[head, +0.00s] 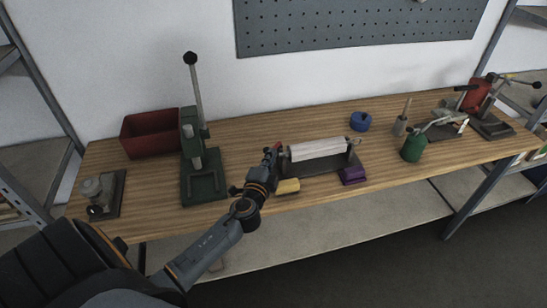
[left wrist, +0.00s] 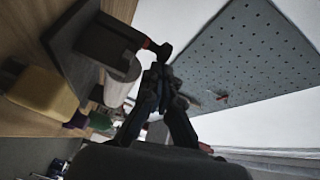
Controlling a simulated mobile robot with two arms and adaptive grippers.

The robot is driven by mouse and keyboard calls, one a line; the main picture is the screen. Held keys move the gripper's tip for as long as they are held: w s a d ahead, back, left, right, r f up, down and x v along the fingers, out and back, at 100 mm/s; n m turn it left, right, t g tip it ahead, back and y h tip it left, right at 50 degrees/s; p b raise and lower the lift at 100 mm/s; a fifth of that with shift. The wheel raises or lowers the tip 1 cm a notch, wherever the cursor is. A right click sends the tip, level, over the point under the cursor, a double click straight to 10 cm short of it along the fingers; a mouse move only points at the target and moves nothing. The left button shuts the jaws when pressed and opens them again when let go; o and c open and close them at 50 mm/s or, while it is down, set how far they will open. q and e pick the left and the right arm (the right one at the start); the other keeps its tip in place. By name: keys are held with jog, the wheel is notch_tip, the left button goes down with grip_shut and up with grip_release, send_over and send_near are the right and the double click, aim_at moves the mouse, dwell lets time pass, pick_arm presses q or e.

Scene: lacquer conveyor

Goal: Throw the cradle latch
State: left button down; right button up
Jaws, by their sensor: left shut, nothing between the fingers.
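The cradle (head: 352,160) is a dark stand on the bench holding a white roll (head: 318,149). In the left wrist view the cradle (left wrist: 108,42) shows as a dark block with the pale roll (left wrist: 120,90) beyond it. The latch lever (left wrist: 157,47), with a dark end and a red part, sticks out from the cradle's near end. My left gripper (head: 271,156) is at the cradle's left end; in the left wrist view its fingertips (left wrist: 158,72) are together and empty, right by the lever end. I cannot tell whether they touch it. My right gripper is out of view.
A yellow block (head: 288,187) and a purple block (head: 353,175) lie at the cradle's front. A green press (head: 203,165) stands left of my arm. A blue ring (head: 360,121) and a green can (head: 413,148) are to the right. A red bin (head: 150,133) sits behind left.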

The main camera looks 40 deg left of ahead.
pick_arm(q)
jog(key=shift+a, duration=0.2)
jog(key=a+h, duration=0.1)
jog(key=a+m+b, duration=0.1)
jog(key=a+h, duration=0.1)
jog(key=shift+s+a+m+t+h, duration=0.25)
jog(key=shift+m+t+h, duration=0.05)
jog(key=shift+m+t, duration=0.1)
jog(key=shift+a, duration=0.1)
dwell(0.4)
